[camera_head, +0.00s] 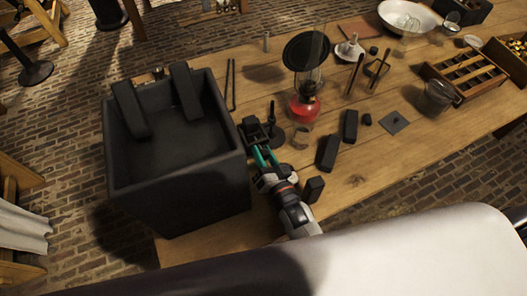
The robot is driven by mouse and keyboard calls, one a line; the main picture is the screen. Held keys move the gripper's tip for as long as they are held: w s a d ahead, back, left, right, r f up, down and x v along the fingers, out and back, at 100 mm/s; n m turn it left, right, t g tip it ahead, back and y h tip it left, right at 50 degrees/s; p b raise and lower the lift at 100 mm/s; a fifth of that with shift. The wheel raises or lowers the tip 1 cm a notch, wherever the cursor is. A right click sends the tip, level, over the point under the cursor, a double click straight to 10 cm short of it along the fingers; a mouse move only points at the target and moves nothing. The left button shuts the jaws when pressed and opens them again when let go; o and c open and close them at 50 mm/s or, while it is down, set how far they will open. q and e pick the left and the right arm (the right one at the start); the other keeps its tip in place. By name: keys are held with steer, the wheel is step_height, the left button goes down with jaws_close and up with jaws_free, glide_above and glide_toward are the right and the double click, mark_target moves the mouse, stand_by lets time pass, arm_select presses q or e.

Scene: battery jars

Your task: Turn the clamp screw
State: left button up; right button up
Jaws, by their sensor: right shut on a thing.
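My right gripper (254,131) reaches in from the bottom middle, with teal links and dark fingertips. My left gripper is not in view.
A lamp with a red base (304,108) and a round black disc (305,50) stand beyond the gripper. Dark blocks (327,153) (350,126) (314,190) lie to its right. A compartmented wooden tray (465,75) and a white bowl (408,17) are further right. Bare table (390,160) lies at the right front.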

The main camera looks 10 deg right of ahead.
mark_target(264, 152)
steer(key=n+p, duration=0.1)
steer(key=n, duration=0.4)
steer(key=shift+n, duration=0.3)
steer(key=n, duration=0.4)
steer(key=shift+n, duration=0.7)
steer(key=o, duration=1)
steer(key=shift+c, duration=0.2)
step_height(264, 152, up, 10)
steer(key=shift+f, duration=0.1)
